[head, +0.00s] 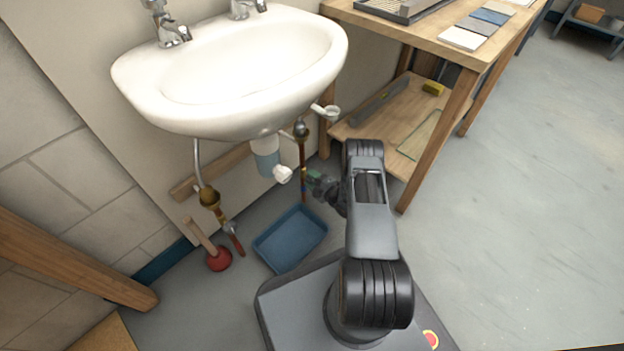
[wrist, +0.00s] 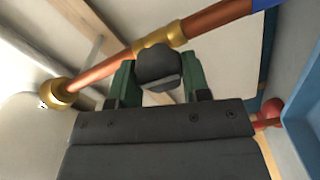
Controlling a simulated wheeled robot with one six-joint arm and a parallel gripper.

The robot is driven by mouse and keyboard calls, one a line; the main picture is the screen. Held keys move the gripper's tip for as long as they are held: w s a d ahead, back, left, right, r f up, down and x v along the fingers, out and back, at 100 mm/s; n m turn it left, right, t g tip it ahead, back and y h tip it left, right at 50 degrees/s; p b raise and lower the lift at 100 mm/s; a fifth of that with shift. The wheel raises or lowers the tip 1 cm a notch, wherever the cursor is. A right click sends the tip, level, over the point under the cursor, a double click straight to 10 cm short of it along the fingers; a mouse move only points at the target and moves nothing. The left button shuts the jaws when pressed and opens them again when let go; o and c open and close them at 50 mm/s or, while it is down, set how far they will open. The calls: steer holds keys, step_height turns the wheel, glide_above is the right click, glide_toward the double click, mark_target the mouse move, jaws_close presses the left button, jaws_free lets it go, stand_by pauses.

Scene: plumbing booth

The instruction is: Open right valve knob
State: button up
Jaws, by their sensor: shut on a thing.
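The right valve shows in the wrist view as a brass body (wrist: 160,38) on a copper pipe (wrist: 215,18). Its dark grey knob (wrist: 158,68) points toward my gripper. My gripper (wrist: 158,84) has its two green fingers on either side of the knob and is shut on it. In the head view, my gripper (head: 314,183) is beside the right copper pipe (head: 303,155), below the sink (head: 235,75). The knob is hidden there behind the gripper. How far the knob is turned cannot be told.
The left supply line has a brass fitting (head: 210,197). A red plunger (head: 219,260) and a blue tub (head: 290,238) are on the floor below. A white drain trap (head: 270,162) hangs left of my gripper.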

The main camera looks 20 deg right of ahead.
stand_by(0.3)
steer(key=o, duration=0.9)
